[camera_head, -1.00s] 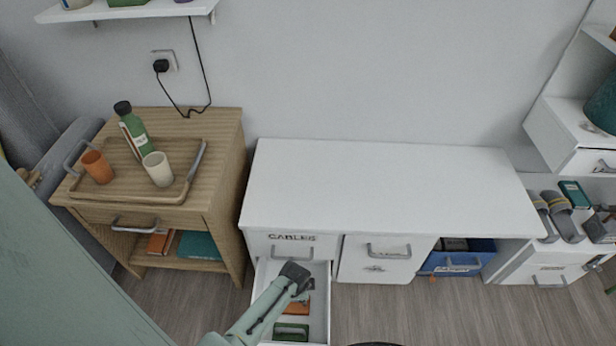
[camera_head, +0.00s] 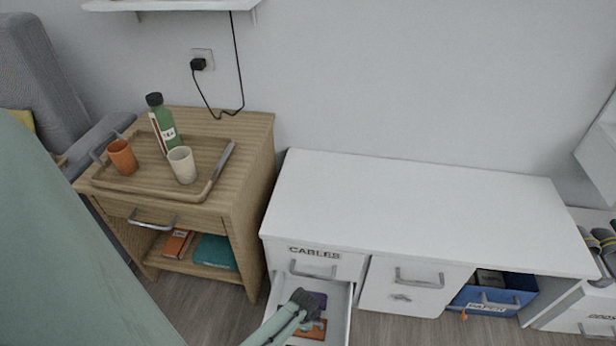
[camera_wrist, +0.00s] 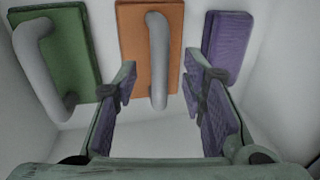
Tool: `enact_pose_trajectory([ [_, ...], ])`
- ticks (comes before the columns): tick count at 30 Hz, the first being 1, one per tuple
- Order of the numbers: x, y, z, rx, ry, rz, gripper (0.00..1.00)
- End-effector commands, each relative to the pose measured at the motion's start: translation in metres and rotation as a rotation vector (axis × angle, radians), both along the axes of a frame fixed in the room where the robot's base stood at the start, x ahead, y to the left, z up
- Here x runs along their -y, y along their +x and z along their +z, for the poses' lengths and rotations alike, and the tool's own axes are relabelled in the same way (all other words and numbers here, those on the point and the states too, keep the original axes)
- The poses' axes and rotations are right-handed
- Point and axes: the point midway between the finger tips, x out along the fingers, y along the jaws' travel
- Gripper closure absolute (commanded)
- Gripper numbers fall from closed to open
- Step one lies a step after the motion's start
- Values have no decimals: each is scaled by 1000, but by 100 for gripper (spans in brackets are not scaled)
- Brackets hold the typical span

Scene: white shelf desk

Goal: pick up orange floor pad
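The orange floor pad (camera_wrist: 172,80) lies in the open white drawer between a green pad (camera_wrist: 60,55) and a purple pad (camera_wrist: 228,35). A grey handle (camera_wrist: 158,60) stands up from the orange pad. My gripper (camera_wrist: 161,72) is open, its fingers spread to either side of the orange pad's handle. Nothing is held. In the head view, my gripper (camera_head: 306,303) is low over the drawer, and part of the orange pad (camera_head: 316,333) shows beside it. The purple pad (camera_head: 320,299) shows behind it.
The drawer walls (camera_head: 343,322) rise close around the pads. The cabinet (camera_head: 420,205) above has a clear top. A wooden side table (camera_head: 258,150) with a tray, bottle and cups stands to the left. A blue bin (camera_head: 520,290) sits to the right.

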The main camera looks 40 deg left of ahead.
Motion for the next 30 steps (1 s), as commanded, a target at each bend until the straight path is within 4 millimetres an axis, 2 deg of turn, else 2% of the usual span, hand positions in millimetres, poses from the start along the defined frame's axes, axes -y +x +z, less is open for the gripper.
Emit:
enact_pose_trajectory([
  [1,-1,1,-15,0,0,0,62],
  [3,-2,3,-22,1,1,0,62],
  [12,-3,4,-24,1,1,0,62],
  [30,-3,4,-24,1,1,0,100],
])
